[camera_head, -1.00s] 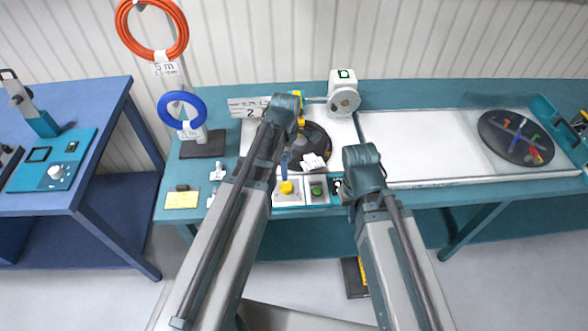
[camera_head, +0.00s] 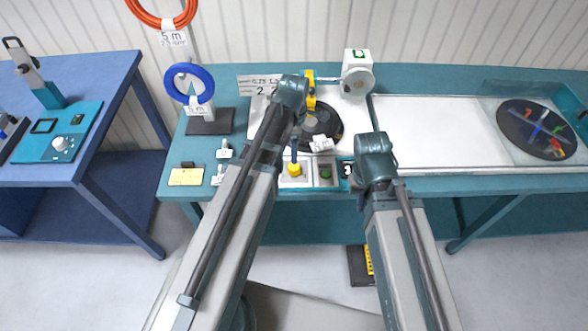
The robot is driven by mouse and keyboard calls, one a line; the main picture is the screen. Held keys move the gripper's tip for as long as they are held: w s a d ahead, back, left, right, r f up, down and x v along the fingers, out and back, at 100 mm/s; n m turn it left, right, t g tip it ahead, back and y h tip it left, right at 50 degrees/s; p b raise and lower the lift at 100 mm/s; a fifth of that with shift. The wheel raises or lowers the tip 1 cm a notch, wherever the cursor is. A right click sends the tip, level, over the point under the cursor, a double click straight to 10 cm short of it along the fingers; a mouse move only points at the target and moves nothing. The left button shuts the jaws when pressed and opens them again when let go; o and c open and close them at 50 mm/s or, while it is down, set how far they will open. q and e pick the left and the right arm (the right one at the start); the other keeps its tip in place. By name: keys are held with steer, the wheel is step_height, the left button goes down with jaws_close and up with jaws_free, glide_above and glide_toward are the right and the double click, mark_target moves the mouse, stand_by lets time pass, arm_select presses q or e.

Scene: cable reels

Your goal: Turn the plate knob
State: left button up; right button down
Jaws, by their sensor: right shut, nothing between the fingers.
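A black round plate (camera_head: 330,128) lies on the middle bench, partly hidden by my left arm. In front of it are a yellow button (camera_head: 294,170), a green button (camera_head: 325,173) and a small dark panel with a white mark (camera_head: 347,171). I cannot make out for certain a plate knob there; my right wrist covers part of that spot. My right gripper (camera_head: 353,187) is shut and empty, beside this panel and mostly hidden; contact cannot be told.
A white motor-like unit (camera_head: 357,75) stands behind the plate. A white board (camera_head: 425,125) and another black disc with coloured pieces (camera_head: 537,130) lie right. A blue coil (camera_head: 188,84) stands left. The blue table (camera_head: 105,75) holds a teal box with a white knob (camera_head: 60,144).

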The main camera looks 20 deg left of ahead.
mark_target(294, 166)
arm_select(q)
step_height(294, 166, down, 9)
steer(key=b, duration=0.7)
steer(key=shift+b, duration=0.4)
steer(key=shift+r, duration=0.1)
steer(key=shift+c, duration=0.2)
jaws_close()
steer(key=shift+m, duration=0.3)
